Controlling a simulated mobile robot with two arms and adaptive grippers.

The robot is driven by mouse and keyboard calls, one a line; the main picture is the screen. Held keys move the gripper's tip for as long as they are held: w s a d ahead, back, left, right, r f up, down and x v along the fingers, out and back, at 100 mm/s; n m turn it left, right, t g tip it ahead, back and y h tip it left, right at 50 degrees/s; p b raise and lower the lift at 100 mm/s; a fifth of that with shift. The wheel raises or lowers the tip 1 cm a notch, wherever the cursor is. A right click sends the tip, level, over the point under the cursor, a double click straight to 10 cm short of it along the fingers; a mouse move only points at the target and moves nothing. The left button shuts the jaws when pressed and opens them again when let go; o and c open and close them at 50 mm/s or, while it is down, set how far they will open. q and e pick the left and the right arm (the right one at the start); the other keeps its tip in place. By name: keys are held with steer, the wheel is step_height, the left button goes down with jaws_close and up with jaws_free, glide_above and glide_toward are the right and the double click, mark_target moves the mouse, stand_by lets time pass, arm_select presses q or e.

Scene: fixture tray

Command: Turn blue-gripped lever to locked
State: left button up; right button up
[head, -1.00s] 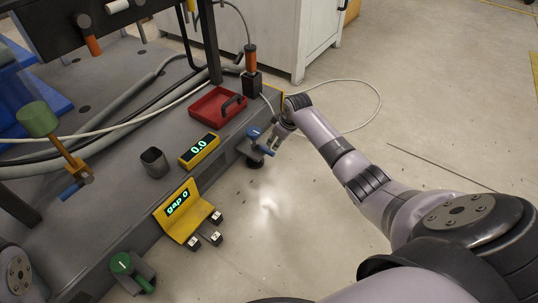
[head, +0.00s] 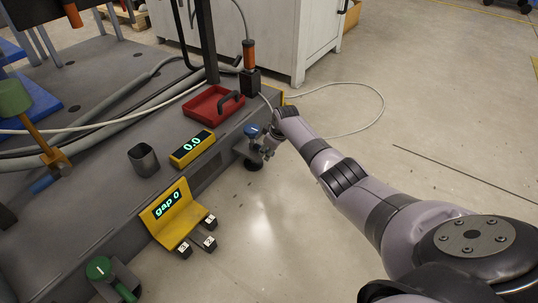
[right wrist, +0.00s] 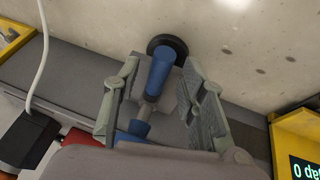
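The blue-gripped lever (head: 252,131) is at the bench's side edge, close to my right gripper (head: 269,143). In the right wrist view the lever's blue grip (right wrist: 158,74) lies between the two fingers of the right gripper (right wrist: 160,88), with a gap visible on each side. That gripper is open. Another blue part (right wrist: 131,137) shows nearer the palm, partly hidden by the wrist. Whether the lever stands at locked cannot be read. My left gripper is in neither view now.
A red tray (head: 212,104), a yellow 0.0 display (head: 192,148), a grey cup (head: 144,159) and a yellow gap display (head: 167,213) stand along the bench. A green-handled lever (head: 101,268) is at the near end. The floor to the right is mostly clear.

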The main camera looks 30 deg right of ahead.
steer(key=shift+w+f, duration=0.1)
steer(key=shift+f, duration=0.05)
steer(key=shift+c, duration=0.2)
jaws_close()
stand_by(0.3)
stand_by(0.4)
